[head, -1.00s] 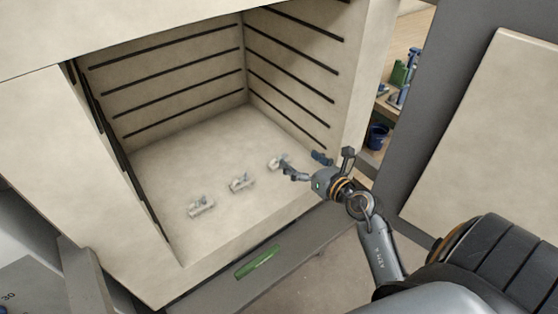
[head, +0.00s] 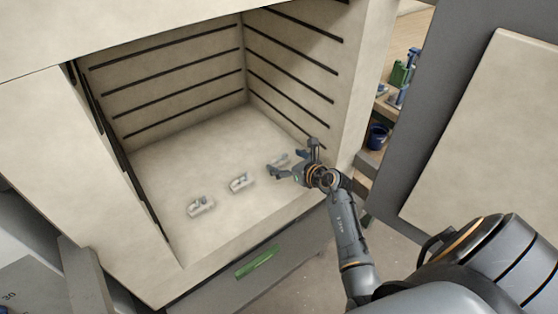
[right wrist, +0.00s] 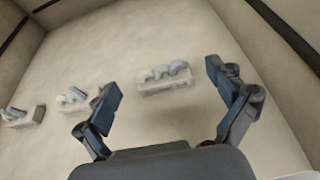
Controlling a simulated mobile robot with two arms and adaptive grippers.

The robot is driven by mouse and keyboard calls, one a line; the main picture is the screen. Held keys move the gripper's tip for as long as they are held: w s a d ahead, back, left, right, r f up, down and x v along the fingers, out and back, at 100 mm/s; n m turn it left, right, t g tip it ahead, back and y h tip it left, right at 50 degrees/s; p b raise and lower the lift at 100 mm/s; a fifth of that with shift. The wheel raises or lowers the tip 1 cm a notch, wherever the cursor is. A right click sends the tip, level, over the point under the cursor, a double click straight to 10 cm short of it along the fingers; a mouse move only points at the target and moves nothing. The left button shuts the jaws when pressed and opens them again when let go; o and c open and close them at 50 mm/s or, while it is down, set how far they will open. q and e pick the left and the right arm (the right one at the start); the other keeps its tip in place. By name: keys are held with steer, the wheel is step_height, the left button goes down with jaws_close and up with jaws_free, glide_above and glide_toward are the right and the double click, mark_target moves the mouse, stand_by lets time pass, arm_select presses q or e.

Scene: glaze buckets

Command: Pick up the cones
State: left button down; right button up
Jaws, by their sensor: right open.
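Three small pale holders with grey cones lie in a row on the kiln floor. The left set of cones (head: 200,205) and the middle set (head: 241,182) show whole in the head view. The right set (head: 279,161) is partly hidden by my right gripper (head: 273,164). In the right wrist view, this nearest set of cones (right wrist: 165,77) lies ahead, roughly between the fingertips and beyond them. My right gripper (right wrist: 162,84) is open and empty, inside the kiln opening, apart from the cones as far as I can tell. My left gripper does not show.
The kiln's walls (head: 185,75) carry dark element grooves and enclose the floor on three sides. The right front wall edge (head: 362,75) is close to my right arm. An open door (head: 480,130) stands right. A shelf with a blue bucket (head: 377,136) is behind.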

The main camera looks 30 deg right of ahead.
mark_target(280, 158)
steer(key=x, duration=0.3)
steer(key=shift+w, duration=0.3)
steer(key=shift+s+r, duration=0.1)
steer(key=c, duration=1.2)
